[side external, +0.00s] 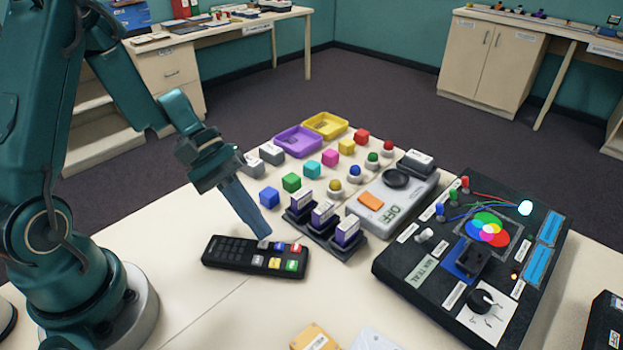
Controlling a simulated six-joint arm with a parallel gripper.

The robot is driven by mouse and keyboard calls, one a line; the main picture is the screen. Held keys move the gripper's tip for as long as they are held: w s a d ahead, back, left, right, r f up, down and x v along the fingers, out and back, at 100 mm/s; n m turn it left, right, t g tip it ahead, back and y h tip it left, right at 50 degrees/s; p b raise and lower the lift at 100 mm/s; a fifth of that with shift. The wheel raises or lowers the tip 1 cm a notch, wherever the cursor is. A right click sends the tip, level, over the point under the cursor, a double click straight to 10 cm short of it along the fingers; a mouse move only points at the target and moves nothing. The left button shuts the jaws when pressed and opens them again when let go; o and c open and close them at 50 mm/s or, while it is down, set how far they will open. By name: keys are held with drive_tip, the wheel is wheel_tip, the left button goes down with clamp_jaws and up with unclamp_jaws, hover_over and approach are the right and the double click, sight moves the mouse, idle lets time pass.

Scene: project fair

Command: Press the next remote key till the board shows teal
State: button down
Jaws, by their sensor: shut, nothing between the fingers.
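A black remote (221,257) lies flat on the table. Its right end has several keys, among them grey, red, yellow and green ones; their markings are too small to read. My gripper (261,232) is shut and empty, pointing down over the remote's far edge. The black board (396,264) stands at the right, with an overlapping colour disc, wires, a dial and a label that seems to read "MIX TEAL".
Three dark holders with purple-and-white labelled blocks (323,215) stand just right of the remote. A grey box with an orange switch (370,200), coloured cubes, knobs, and purple (298,142) and yellow trays lie beyond. The table left of the remote is clear.

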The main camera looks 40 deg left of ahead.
wheel_tip(320, 180, up, 6)
idle(0.6)
idle(0.5)
drive_tip(key=s+d+r+m+t+y, duration=0.1)
drive_tip(key=s+d+r+m+y, duration=0.35)
drive_tip(key=s+r+m, duration=0.2)
drive_tip(key=s+a+m+t+y, duration=0.1)
drive_tip(key=a+m+t+y, duration=0.2)
drive_tip(key=a, duration=0.3)
drive_tip(key=shift+s+f+m+t+y, duration=0.3)
drive_tip(key=shift+s+m+y, duration=0.1)
drive_tip(key=shift+y, duration=0.45)
